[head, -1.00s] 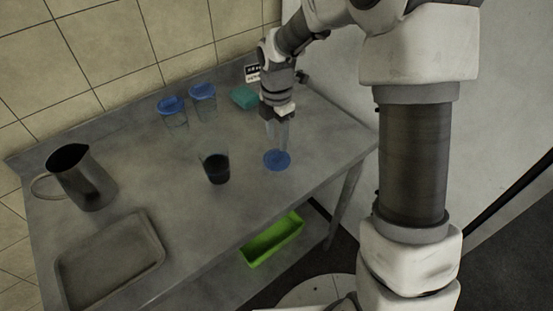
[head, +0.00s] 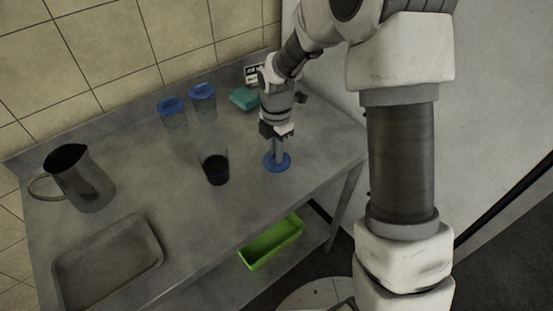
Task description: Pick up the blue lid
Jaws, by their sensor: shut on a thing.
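The blue lid (head: 284,165) lies on the metal table, right of a clear glass with dark contents (head: 216,168). My gripper (head: 278,156) points down onto the lid from above, with its fingertips at the lid's middle. It is shut on the lid, and its fingers hide part of it. I see no clear gap between the lid and the table. Two other clear glasses with blue lids, one at the left (head: 172,112) and one at the right (head: 203,100), stand near the wall.
A metal pitcher (head: 85,182) and a grey tray (head: 70,277) are at the left of the table. A teal block (head: 244,98) and a small sign (head: 254,73) are at the back. A green bin (head: 272,243) sits on the lower shelf. The table's right front is clear.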

